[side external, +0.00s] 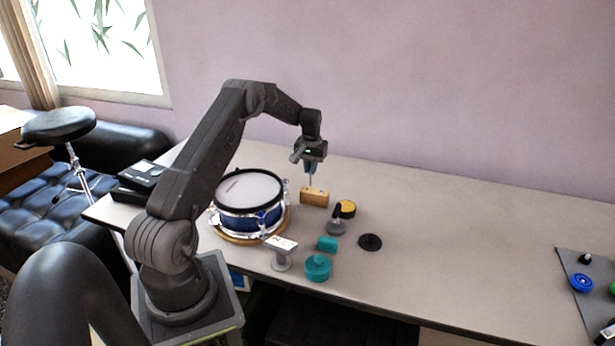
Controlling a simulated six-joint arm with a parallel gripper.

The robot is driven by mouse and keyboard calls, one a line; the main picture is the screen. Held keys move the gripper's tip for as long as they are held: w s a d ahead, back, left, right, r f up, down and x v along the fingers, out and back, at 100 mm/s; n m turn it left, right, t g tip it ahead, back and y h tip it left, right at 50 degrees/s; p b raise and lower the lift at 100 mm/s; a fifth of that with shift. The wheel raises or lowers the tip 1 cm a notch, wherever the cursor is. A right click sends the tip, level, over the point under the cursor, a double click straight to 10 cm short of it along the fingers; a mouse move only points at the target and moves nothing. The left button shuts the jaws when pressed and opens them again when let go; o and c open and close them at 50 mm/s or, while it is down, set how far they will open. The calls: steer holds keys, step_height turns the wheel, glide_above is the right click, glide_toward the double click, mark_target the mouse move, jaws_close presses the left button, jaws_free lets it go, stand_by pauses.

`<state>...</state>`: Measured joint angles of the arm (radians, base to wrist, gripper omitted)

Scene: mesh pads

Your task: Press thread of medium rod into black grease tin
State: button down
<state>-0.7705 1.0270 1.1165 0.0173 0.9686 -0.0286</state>
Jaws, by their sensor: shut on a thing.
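My gripper (312,157) is above the table, behind and right of the drum, pointing down. It is shut on a slim rod (310,179) with a dark blue upper part. The rod hangs roughly upright, its lower end at or just above a wooden block (314,198); I cannot tell whether they touch. The rod's thread is too small to make out. A flat black round thing (370,242), possibly the black grease tin, lies on the table to the front right of the block. A round tin with a yellow top and dark side (347,208) stands nearer the block.
A blue snare drum (249,203) stands left of the block. A grey piece with a black upright part (336,225), teal pieces (318,267) and a grey stand (283,254) sit in front. A grey mat (567,262) lies far right. The table's right-middle is clear.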

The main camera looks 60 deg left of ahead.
steer(key=w+d+r+t+y, duration=0.25)
steer(key=w+d, duration=0.45)
steer(key=d, duration=0.5)
steer(key=shift+s+a+f, duration=0.1)
steer(key=shift+f, duration=1.45)
steer(key=shift+s+f, duration=0.1)
steer(key=shift+f, duration=1.4)
steer(key=shift+f, duration=0.6)
step_height(320, 180, up, 7)
